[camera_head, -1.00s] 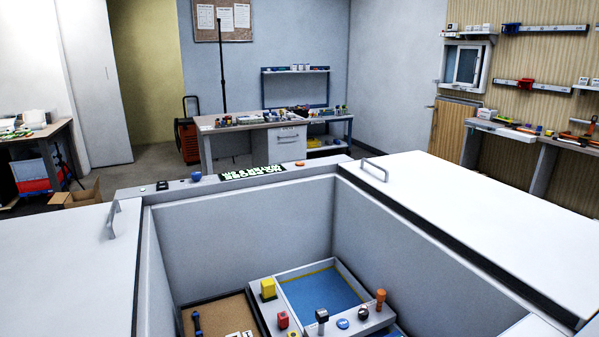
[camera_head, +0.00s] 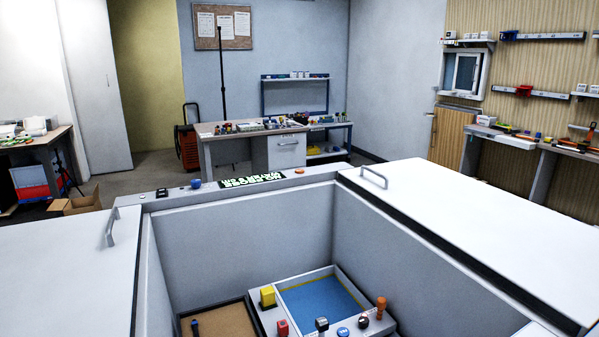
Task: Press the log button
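No label reading "log" can be made out, so I cannot tell which control is the log button. On the panel in the white well, a blue round button (camera_head: 343,332) sits at the bottom edge of the picture. Beside it stand a black-topped control (camera_head: 321,324), a small dark round knob (camera_head: 363,321) and an orange-topped upright handle (camera_head: 381,307). A red block-like control (camera_head: 282,327) and a yellow block (camera_head: 267,296) are to the left. On the well's back rim are a blue knob (camera_head: 195,184) and a small orange button (camera_head: 299,171). My gripper is not in view.
The panel has a blue-floored tray (camera_head: 318,299); a brown-floored tray (camera_head: 224,323) lies left of it. White lids with handles (camera_head: 374,177) (camera_head: 111,228) flank the open well. A dark sign with pale lettering (camera_head: 252,180) is on the back rim. Workbenches stand farther back.

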